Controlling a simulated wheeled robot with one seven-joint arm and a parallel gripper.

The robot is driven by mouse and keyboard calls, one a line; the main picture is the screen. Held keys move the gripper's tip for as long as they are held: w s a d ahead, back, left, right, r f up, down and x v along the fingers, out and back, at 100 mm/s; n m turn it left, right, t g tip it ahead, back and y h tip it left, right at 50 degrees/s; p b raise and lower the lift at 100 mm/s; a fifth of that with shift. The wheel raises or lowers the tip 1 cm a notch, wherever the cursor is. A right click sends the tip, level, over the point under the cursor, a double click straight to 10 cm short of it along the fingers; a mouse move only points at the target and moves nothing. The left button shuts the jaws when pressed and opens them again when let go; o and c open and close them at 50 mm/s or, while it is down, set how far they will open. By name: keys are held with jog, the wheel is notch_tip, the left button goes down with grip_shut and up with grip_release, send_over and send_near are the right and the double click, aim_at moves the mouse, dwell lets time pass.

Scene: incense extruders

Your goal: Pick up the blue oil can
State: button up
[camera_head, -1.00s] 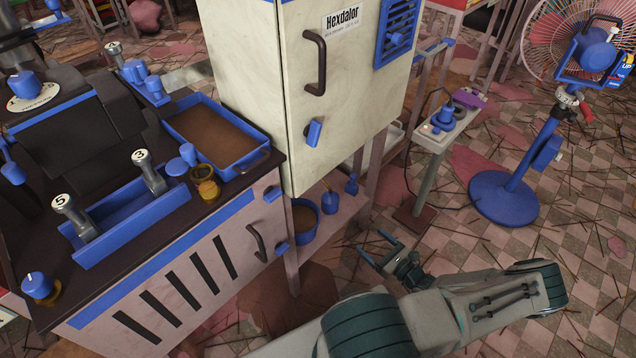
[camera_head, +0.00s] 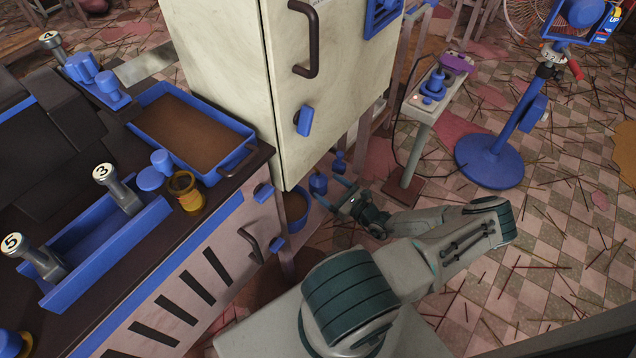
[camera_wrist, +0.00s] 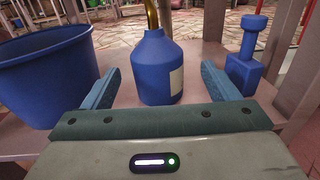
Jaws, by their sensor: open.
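The blue oil can (camera_wrist: 158,70) stands upright on a low pinkish shelf. It has a rounded shoulder, a brass spout and a pale label on its right side. It also shows small in the head view (camera_head: 318,184), under the cream cabinet. My gripper (camera_wrist: 160,88) is open, with one finger on each side of the can's lower body as seen in the wrist view. Gaps show between the can and both fingers. In the head view my gripper (camera_head: 340,192) reaches in at the shelf's front edge.
A blue bucket (camera_wrist: 45,75) stands close left of my gripper on the shelf. A blue block-shaped tool (camera_wrist: 247,65) stands close on the right. Table legs rise around the shelf.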

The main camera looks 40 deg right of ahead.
aim_at(318, 180)
jog(key=b+x, duration=0.2)
jog(key=x, duration=0.3)
jog(key=shift+a+r, duration=0.15)
jog(key=shift+a, duration=0.05)
jog(key=c, duration=1.2)
jog(key=shift+c, duration=0.4)
jog(key=shift+r, duration=0.15)
